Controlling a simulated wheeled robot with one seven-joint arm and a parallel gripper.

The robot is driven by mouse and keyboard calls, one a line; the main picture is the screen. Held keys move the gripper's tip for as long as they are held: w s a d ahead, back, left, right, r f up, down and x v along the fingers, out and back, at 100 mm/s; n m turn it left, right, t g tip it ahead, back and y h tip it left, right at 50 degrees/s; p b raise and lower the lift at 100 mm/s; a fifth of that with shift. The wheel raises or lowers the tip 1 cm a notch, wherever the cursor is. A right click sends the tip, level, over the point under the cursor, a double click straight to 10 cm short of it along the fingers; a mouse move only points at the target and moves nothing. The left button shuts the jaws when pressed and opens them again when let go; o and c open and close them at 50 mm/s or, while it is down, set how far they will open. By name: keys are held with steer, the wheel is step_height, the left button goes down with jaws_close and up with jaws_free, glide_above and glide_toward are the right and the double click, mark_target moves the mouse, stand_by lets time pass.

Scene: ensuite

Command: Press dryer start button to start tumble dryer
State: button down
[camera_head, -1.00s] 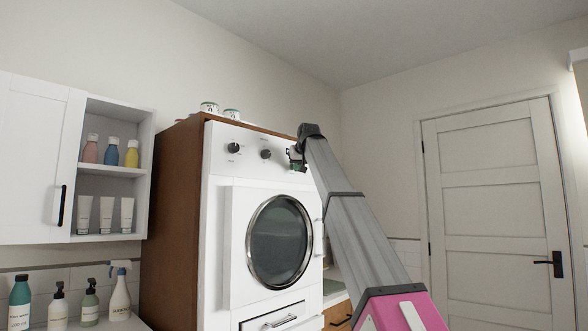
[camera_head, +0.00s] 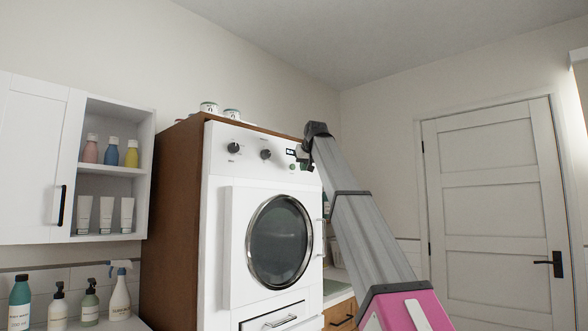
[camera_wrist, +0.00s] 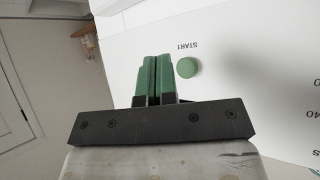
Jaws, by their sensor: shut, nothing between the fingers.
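The tumble dryer (camera_head: 216,200) is white with a round dark door. Its upper panel has two black knobs and a small dark display (camera_head: 290,152). The green round start button (camera_wrist: 187,68) is in the wrist view, with an upside-down START label beside it. My gripper (camera_wrist: 155,57) has green fingers, closed together and empty, just left of the button in that view. Whether the fingertips touch the panel cannot be told. In the head view my gripper (camera_head: 304,164) is small at the panel's right end, and a small green spot (camera_head: 292,167) beside it looks like the button.
A brown cabinet side (camera_head: 170,220) encloses the dryer. Two small pots (camera_head: 209,107) stand on top. An open shelf (camera_head: 112,169) with bottles hangs at the left. A closed white door (camera_head: 495,210) is at the right. Free room lies between the arm and that door.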

steer(key=s+d, duration=0.2)
steer(key=d, duration=0.1)
steer(key=shift+s+d, duration=0.25)
steer(key=shift+s, duration=0.15)
steer(key=shift+f, duration=0.1)
stand_by(0.5)
